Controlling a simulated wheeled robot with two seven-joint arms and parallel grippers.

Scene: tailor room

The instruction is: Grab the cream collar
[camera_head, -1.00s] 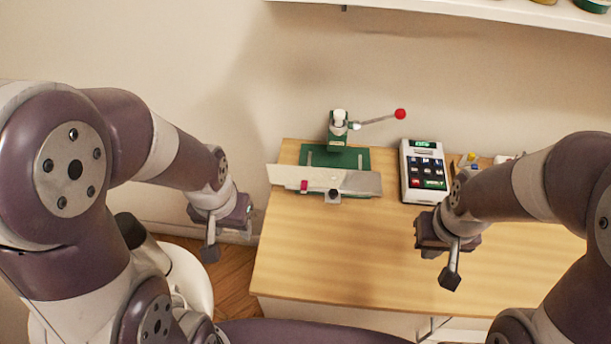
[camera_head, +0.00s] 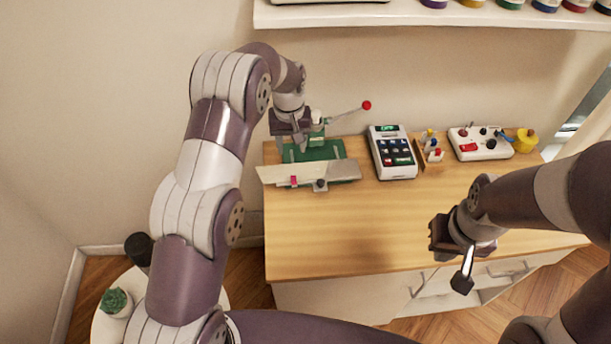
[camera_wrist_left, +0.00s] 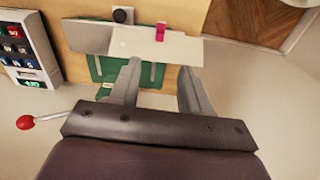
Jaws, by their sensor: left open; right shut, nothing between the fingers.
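A flat cream piece (camera_head: 273,174), which looks like the collar, lies across the front of a green press (camera_head: 315,152) on the wooden table. It carries a pink clip (camera_head: 293,181) and meets a grey plate (camera_head: 343,171) on its right. My left gripper (camera_head: 292,146) is open above the press's left side, just behind the cream piece. In the left wrist view, its two fingers (camera_wrist_left: 157,75) point at the cream piece (camera_wrist_left: 170,48); contact cannot be told. My right gripper (camera_head: 462,282) is shut and empty, at the table's front right.
A red-knobbed lever (camera_head: 366,105) rises from the press. A keypad device (camera_head: 392,152), small spools (camera_head: 431,147) and a white control box (camera_head: 480,143) stand to the right. A shelf (camera_head: 430,15) overhangs the back. The table's front middle (camera_head: 350,235) is clear.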

